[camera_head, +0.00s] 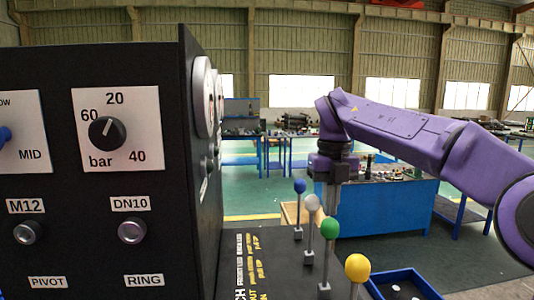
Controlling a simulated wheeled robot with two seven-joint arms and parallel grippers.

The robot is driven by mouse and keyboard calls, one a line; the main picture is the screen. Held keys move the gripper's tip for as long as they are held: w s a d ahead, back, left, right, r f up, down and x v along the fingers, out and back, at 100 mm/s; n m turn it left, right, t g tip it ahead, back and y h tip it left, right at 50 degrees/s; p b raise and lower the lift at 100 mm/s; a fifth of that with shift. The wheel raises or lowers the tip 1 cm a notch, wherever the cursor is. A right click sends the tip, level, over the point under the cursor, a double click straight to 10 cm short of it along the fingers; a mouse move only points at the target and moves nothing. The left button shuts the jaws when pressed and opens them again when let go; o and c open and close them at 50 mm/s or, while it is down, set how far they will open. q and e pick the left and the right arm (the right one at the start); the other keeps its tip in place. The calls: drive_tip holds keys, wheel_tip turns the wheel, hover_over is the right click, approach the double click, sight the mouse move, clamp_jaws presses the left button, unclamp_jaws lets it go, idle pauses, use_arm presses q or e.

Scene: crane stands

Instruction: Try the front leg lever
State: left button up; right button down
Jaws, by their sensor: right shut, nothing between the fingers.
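A row of levers with ball knobs stands on the black console (250,265): blue (299,187), white (311,202), green (330,229) and yellow (357,268). All look roughly upright. Yellow lettering beside them is sideways and too small to read surely, so I cannot tell which lever is the front leg lever. My right gripper (331,209) points down just above the green knob in the picture and right of the white one. Its fingers are shut and empty; whether they touch a knob I cannot tell. My left gripper is not in view.
A tall black panel with a bar dial (107,132) and labelled ports fills the left side. A blue bin (402,284) with small parts lies at the lower right. A blue workbench (390,207) stands behind my right arm. Green floor is open beyond.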

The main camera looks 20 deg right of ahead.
drive_tip(key=shift+a, duration=0.2)
idle(0.4)
drive_tip(key=shift+w+a, duration=0.2)
drive_tip(key=shift+a, duration=0.45)
drive_tip(key=shift+w+a, duration=0.15)
drive_tip(key=shift+a, duration=0.55)
drive_tip(key=shift+w+a+p, duration=0.15)
drive_tip(key=shift+a+p, duration=0.05)
drive_tip(key=shift+a, duration=0.5)
drive_tip(key=shift+w+a+p, duration=0.15)
drive_tip(key=shift+a, duration=0.7)
drive_tip(key=p, duration=0.7)
approach(316, 203)
drive_tip(key=shift+w+d+f, duration=0.1)
drive_tip(key=shift+d+f, duration=0.1)
drive_tip(key=shift+d, duration=0.85)
drive_tip(key=shift+w+d+f, duration=0.1)
drive_tip(key=shift+d+f, duration=0.05)
drive_tip(key=shift+d, duration=0.85)
